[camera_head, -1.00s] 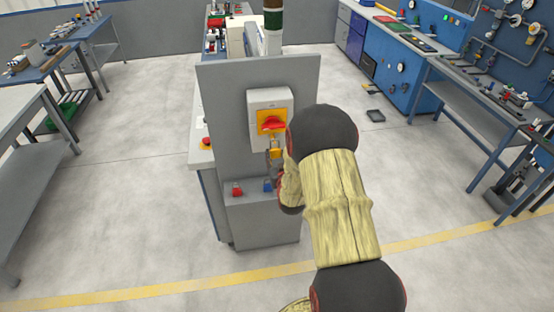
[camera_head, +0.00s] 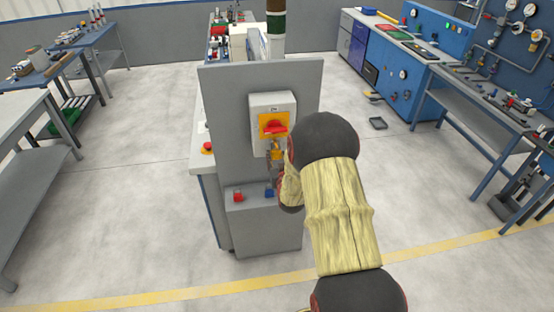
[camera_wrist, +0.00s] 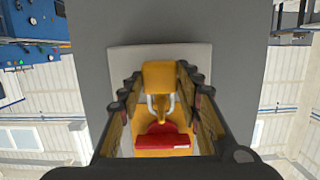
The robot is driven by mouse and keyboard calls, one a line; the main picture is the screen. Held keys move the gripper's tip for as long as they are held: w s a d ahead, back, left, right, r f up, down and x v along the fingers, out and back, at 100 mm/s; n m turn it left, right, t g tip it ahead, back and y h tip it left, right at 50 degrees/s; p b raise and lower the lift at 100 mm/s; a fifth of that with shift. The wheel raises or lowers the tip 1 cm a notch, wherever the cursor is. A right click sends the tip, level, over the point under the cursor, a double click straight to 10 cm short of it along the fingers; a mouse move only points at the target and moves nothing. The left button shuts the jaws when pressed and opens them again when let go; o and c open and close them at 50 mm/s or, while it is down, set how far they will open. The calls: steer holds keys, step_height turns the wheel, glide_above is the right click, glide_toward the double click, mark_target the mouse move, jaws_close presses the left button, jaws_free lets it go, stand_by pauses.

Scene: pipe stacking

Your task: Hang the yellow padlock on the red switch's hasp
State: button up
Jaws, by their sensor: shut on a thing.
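The red switch (camera_head: 274,127) sits on a yellow plate on a pale box fixed to an upright grey panel. In the wrist view, which is upside down, the red handle (camera_wrist: 163,140) shows beyond the shackle. The yellow padlock (camera_wrist: 158,75) is held between the fingers of my gripper (camera_wrist: 160,84), its silver shackle pointing toward the switch. In the head view, the padlock (camera_head: 277,154) is just below the switch, and my gripper (camera_head: 274,170) is partly hidden by my arm. The hasp is not clear, and I cannot tell whether the shackle passes through it.
A red padlock (camera_head: 237,196) and a blue one (camera_head: 268,192) stand on the grey ledge (camera_head: 250,207) below the switch box. A bench with a red button (camera_head: 207,147) adjoins the panel's left. Open floor surrounds the stand.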

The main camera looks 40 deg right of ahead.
stand_by(0.4)
steer(key=o, duration=1.4)
steer(key=v, duration=1.2)
